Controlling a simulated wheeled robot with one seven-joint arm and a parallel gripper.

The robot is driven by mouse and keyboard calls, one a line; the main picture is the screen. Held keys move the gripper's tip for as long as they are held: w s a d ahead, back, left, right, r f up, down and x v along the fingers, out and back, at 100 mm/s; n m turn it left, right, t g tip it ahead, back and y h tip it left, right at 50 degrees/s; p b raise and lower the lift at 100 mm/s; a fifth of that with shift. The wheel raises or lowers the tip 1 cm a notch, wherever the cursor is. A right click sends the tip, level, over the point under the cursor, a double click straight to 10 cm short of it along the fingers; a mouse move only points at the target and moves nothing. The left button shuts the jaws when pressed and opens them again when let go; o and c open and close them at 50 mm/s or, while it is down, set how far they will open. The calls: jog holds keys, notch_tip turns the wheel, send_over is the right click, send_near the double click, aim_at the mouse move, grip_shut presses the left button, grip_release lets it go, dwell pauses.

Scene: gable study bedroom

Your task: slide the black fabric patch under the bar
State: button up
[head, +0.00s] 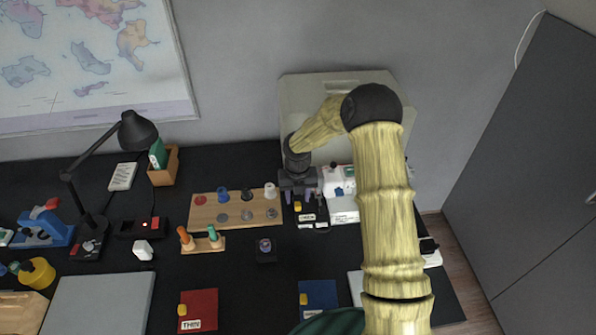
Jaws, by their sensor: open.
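The black fabric patch (311,209) appears to lie on the black desk just in front of my gripper, with a yellow tab and a pale label on it. Its edges are hard to tell from the dark desk. My gripper (298,197) points down, open, with its two purple fingers apart on either side above the yellow tab. I cannot tell whether they touch it. A small white machine (340,181) with coloured parts stands just right of my gripper. The bar is not clearly visible; my gripper and arm hide part of that area.
A pale case (291,100) stands behind my gripper. A wooden board with knobs (235,207) lies to the left, and a small dark block (266,249) in front. A red patch (197,309) and a blue patch (318,293) lie near the front. My arm covers the right side.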

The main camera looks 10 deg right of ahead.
notch_tip(320, 180, up, 15)
jog(key=shift+b, duration=0.45)
jog(key=shift+s, duration=0.1)
jog(key=s+d+r+m+t, duration=0.1)
jog(key=s+d+m, duration=0.3)
jog(key=s+m, duration=0.8)
jog(key=s+d+r+m+t, duration=0.1)
jog(key=s+d+m, duration=0.3)
jog(key=s+m, duration=0.8)
jog(key=m, duration=1.2)
jog(key=shift+r+t, duration=0.3)
jog(key=shift+r, duration=0.1)
